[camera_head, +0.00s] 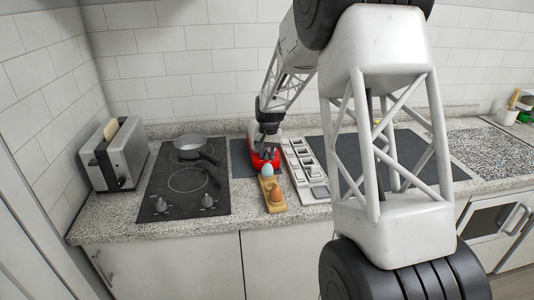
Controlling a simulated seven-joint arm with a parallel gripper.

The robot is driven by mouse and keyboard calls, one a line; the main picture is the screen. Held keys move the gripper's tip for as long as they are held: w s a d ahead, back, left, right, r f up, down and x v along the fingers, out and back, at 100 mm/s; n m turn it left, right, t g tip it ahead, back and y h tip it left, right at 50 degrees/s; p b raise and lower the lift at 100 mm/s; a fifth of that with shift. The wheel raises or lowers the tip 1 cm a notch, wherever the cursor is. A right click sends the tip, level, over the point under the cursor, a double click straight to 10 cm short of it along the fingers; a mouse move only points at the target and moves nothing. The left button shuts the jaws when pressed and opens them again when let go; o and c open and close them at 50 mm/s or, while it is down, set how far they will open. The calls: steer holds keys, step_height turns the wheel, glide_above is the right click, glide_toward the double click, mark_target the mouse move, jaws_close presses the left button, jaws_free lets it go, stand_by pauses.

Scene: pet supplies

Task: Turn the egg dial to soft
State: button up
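A small red appliance (258,162) sits on the counter behind a wooden egg holder. It may be the egg cooker; no dial or soft mark can be made out on it at this size. A pale blue egg (267,171) and a brown egg (276,194) stand in the wooden holder (273,207), in front of the red appliance. My gripper (265,150) points down just above or at the red appliance and covers part of it. Its fingers are too small and dark to tell whether they are open or touching anything.
Left of the holder lies a black hob (160,205) with a grey pan (190,147) and two knobs. A toaster (117,157) with bread stands at far left. A light grey compartmented tray (303,172) is close on the right. My arm hides much of the right counter.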

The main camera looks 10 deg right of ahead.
steer(key=c, duration=0.4)
steer(key=shift+m, duration=0.8)
steer(key=o, duration=0.9)
